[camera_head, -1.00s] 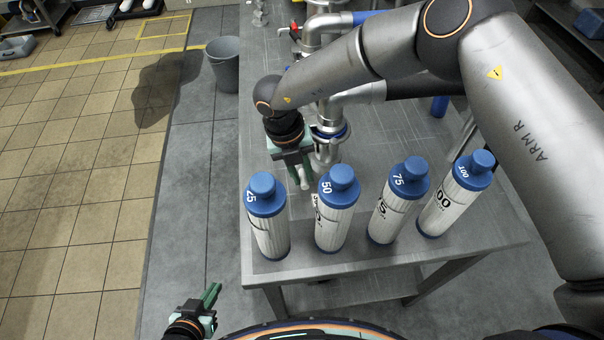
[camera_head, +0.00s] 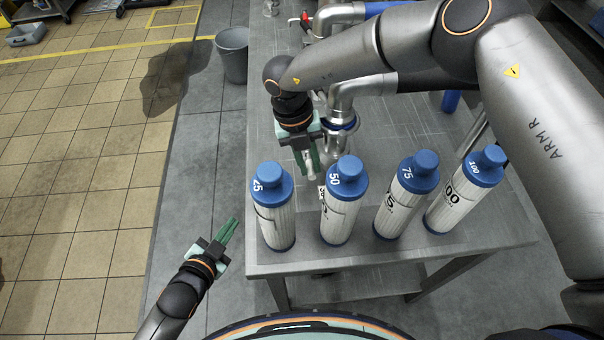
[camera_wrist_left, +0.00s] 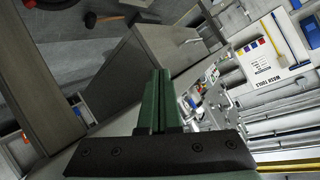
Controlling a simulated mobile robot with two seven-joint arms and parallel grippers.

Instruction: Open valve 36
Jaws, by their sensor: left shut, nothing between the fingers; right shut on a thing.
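My right gripper (camera_head: 311,165) reaches down over the grey table beside the steel piping. It is shut on a pale metal lever-like piece (camera_head: 310,162), mostly hidden between the green fingers. A small white tag (camera_head: 322,192) hangs just below it, partly behind the 50 cylinder; its number is too small to read, so I cannot tell which valve this is. My left gripper (camera_head: 231,228) is shut and empty, left of the table's front corner. Its closed green fingers also show in the left wrist view (camera_wrist_left: 159,95).
Blue-capped cylinders marked 25 (camera_head: 272,215), 50 (camera_head: 340,210), 75 (camera_head: 402,205) and 100 (camera_head: 460,195) line the front of the table (camera_head: 380,258). Steel pipes (camera_head: 350,85) and a red handle (camera_head: 306,18) stand behind. A grey bucket (camera_head: 232,58) is on the floor at left.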

